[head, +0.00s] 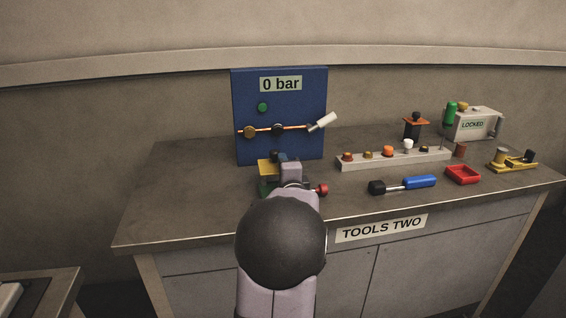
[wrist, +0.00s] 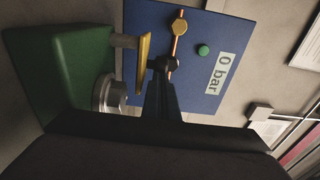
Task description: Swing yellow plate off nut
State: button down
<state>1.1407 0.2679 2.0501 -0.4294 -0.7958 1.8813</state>
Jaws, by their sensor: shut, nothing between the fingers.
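The yellow plate (wrist: 145,62) shows nearly edge-on in the wrist view, on a grey post (wrist: 124,41) rising from the green block (wrist: 60,75). A round metal nut (wrist: 112,93) sits on the same block, with the plate's lower end close to its outer end. I cannot tell how much of the nut the plate covers. My gripper (wrist: 159,92) is shut and empty, its dark fingers just right of the plate; contact is unclear. In the head view the yellow plate (head: 267,168) shows left of my gripper (head: 290,160), and my arm hides the nut.
A blue panel (head: 290,95) reading "0 bar" stands behind, with a copper pipe and a white-handled lever (head: 323,122). A red knob (head: 322,189) is right of my gripper. The bench's left side is clear.

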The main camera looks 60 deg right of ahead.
jog(key=s+a, duration=0.2)
jog(key=s, duration=0.2)
jog(key=s+a+p, duration=0.1)
jog(key=s+a, duration=0.2)
jog(key=s, duration=0.1)
jog(key=s+a, duration=0.2)
jog(key=s, duration=0.2)
jog(key=shift+a+p, duration=0.2)
jog(key=shift+p, duration=0.1)
jog(key=shift+w, duration=0.1)
